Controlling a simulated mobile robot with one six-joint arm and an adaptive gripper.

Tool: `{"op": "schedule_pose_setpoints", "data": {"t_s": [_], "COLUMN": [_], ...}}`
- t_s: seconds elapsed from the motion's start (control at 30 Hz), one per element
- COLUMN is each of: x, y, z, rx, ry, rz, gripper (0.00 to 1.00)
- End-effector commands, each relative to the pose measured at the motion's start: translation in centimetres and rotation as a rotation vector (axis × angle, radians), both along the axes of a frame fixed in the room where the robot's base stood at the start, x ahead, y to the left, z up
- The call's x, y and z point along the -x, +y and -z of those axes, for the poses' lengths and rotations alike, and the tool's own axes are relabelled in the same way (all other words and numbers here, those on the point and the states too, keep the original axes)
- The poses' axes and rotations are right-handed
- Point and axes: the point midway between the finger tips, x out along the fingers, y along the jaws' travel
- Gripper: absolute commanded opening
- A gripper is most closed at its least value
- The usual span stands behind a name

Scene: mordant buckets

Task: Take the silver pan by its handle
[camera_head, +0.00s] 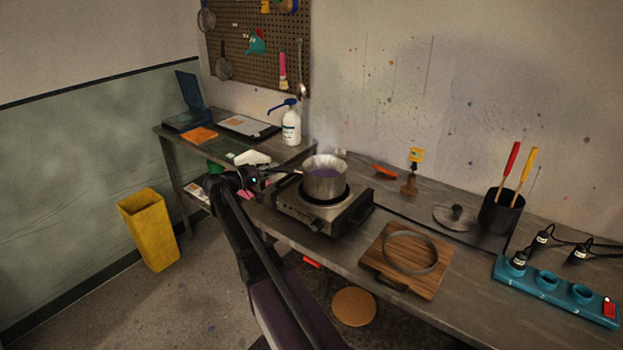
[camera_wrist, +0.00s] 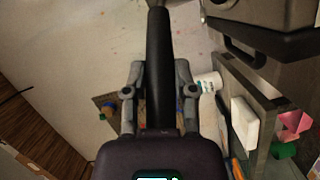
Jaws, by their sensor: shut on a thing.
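The silver pan (camera_head: 325,183) sits upright on the hot plate (camera_head: 322,210) and has a purple liquid inside. Its black handle points left toward my gripper (camera_head: 262,177). In the wrist view the dark handle (camera_wrist: 158,60) runs up from between the two fingers of my gripper (camera_wrist: 160,92), which is shut on it. Only a small edge of the pan's silver body (camera_wrist: 173,3) shows at the top of the wrist view. My arm reaches up from the bottom of the head view.
A wooden board (camera_head: 385,284) with a metal ring (camera_head: 410,253) lies right of the hot plate. A glass lid (camera_head: 455,216), a black cup (camera_head: 501,212) and a teal power strip (camera_head: 560,291) are further right. A white bottle (camera_head: 291,128) stands behind. A yellow bin (camera_head: 148,229) is on the floor.

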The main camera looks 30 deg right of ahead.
Motion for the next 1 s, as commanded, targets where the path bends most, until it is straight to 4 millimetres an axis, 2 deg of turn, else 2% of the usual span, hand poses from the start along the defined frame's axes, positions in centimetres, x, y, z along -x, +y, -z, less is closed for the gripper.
{"op": "schedule_pose_setpoints", "data": {"t_s": [0.57,1.0], "x": [0.0,0.0], "y": [-0.1,-0.1], "z": [-0.2,-1.2], "rx": [0.002,0.003], "ry": [0.0,0.001], "rz": [0.001,0.001], "gripper": [0.0,0.0]}}
